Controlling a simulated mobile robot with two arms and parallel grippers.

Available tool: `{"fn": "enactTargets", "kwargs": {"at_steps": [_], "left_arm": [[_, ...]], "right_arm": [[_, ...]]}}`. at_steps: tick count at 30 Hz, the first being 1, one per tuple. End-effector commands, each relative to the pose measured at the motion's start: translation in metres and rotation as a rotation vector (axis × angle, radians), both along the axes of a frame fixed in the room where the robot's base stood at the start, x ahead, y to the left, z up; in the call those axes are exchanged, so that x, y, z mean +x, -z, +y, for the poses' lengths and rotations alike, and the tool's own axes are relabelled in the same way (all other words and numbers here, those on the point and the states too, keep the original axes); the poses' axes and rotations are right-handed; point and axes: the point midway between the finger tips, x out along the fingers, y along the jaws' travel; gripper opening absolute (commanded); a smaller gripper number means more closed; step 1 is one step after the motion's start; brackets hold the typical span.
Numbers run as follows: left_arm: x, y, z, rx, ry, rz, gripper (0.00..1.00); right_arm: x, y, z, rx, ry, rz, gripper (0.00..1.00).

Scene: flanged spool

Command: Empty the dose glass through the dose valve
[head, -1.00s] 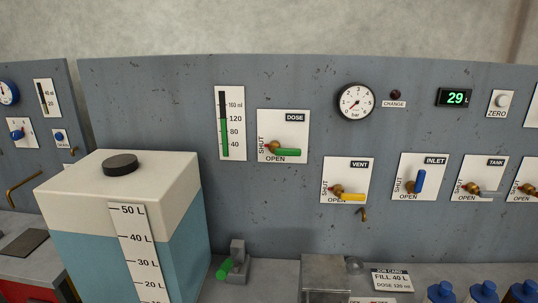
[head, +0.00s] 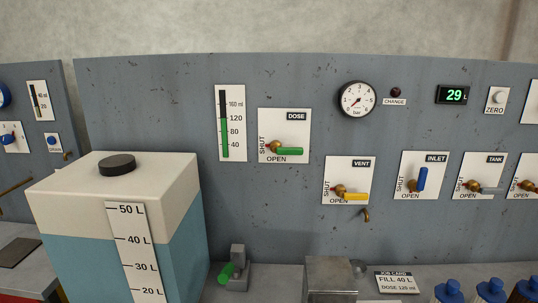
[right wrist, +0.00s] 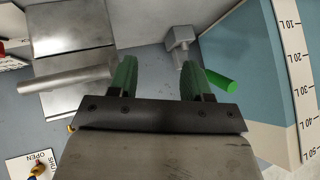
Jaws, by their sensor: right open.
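The dose glass (head: 226,140) is a tall gauge on the panel in the head view. Its green column stands near the 120 mark, with black above. The dose valve (head: 288,151) to its right has a green handle lying level, pointing right, just above the word OPEN. My right gripper (right wrist: 160,76) shows only in the right wrist view. Its two green fingers are apart with nothing between them, above the bench. A green cylinder (right wrist: 223,78) on a grey bracket (right wrist: 180,46) lies just right of the fingers. My left gripper is not in view.
A white and blue tank (head: 70,190) with a litre scale stands front left. The vent valve (head: 354,195) has a level yellow handle; the inlet valve (head: 422,179) has an upright blue one. A metal block (head: 330,272) and several blue-capped bottles (head: 490,290) stand on the bench.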

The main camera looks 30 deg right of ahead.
Motion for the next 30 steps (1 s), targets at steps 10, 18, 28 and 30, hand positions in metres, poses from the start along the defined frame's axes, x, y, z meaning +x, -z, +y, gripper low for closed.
{"fn": "enactTargets", "kwargs": {"at_steps": [10,18,28,30], "left_arm": [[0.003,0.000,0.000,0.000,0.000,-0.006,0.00],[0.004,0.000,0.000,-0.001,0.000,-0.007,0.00],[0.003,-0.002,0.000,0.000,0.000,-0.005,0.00],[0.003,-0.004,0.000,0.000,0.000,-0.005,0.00]], "right_arm": [[0.089,-0.095,-0.051,0.291,0.277,-0.322,0.49],[0.149,-0.224,-0.114,0.717,0.485,-0.663,0.49],[0.167,-0.298,-0.150,1.000,0.548,-0.828,0.49],[0.174,-0.298,-0.151,1.000,0.550,-0.826,0.49]]}}
